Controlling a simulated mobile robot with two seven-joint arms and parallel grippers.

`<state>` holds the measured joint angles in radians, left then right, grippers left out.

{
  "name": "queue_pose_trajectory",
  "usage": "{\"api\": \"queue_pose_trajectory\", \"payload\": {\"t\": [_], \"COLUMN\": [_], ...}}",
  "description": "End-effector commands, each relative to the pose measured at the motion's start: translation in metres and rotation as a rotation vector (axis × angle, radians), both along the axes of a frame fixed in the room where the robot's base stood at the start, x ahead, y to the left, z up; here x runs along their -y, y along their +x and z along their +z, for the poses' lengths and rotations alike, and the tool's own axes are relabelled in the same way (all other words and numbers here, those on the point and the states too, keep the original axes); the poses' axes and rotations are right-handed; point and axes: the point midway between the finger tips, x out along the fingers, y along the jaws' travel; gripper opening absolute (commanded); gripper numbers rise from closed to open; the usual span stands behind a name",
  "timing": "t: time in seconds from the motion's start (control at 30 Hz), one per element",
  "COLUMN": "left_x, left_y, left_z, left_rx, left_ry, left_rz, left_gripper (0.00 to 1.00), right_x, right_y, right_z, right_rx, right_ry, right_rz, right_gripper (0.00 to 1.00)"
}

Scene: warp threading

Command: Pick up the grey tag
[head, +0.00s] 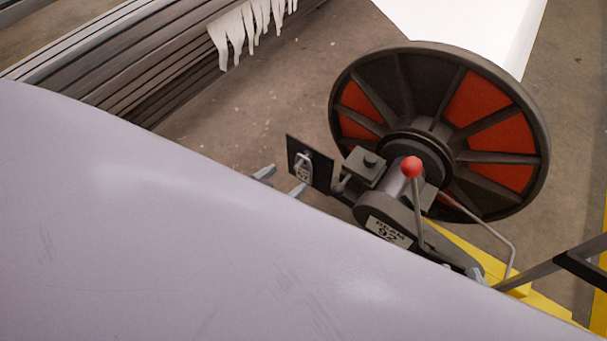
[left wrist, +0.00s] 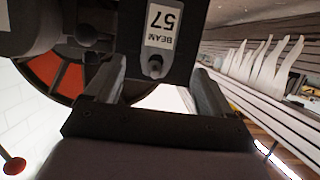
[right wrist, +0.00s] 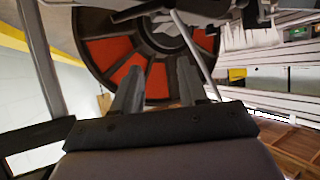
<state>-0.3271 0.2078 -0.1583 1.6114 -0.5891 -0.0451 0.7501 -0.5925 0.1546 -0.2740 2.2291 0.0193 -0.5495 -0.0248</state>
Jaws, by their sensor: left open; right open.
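The grey tag, marked BEAM 57, hangs flat against a black plate in the head view (head: 303,168). It also shows upside down in the left wrist view (left wrist: 160,28), with a rounded holed end around a peg or hook. My left gripper (left wrist: 157,85) is open and empty, its fingers spread to either side of the tag's line and short of the black plate. In the head view its fingertips (head: 281,181) show just left of the plate. My right gripper (right wrist: 160,85) is open and empty, facing the large wheel, away from the tag.
The black plate (head: 322,172) adjoins a dark housing with a BEAM 92 label (head: 388,232). A red-knobbed lever (head: 412,168) stands there. A large black and red wheel (head: 490,95) is behind. White strips (head: 250,25) hang at the upper left. A bent rod and yellow frame are at right.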

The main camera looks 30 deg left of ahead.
Motion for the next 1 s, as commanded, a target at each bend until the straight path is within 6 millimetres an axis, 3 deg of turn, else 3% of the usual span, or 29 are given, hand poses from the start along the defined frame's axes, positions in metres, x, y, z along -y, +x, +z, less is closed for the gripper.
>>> {"api": "queue_pose_trajectory", "payload": {"t": [0.5, 0.83, 0.87, 1.0], "left_x": [0.01, 0.011, 0.011, 0.011], "left_y": [0.051, 0.056, 0.056, 0.056], "left_z": [-0.022, -0.023, -0.023, -0.023], "left_rx": [-0.001, -0.002, -0.002, -0.002], "left_ry": [0.001, 0.0, 0.0, 0.0], "left_rz": [0.0, 0.0, 0.0, 0.0], "left_gripper": [0.83, 0.83, 0.8, 0.34], "right_x": [-0.015, -0.017, -0.017, -0.017], "right_y": [0.007, 0.007, 0.007, 0.007], "right_z": [-0.005, -0.004, -0.004, -0.004], "right_rx": [0.011, 0.008, 0.008, 0.009], "right_ry": [0.083, 0.097, 0.097, 0.096], "right_rz": [0.022, 0.024, 0.024, 0.025], "right_gripper": [0.43, 0.43, 0.43, 0.43]}}
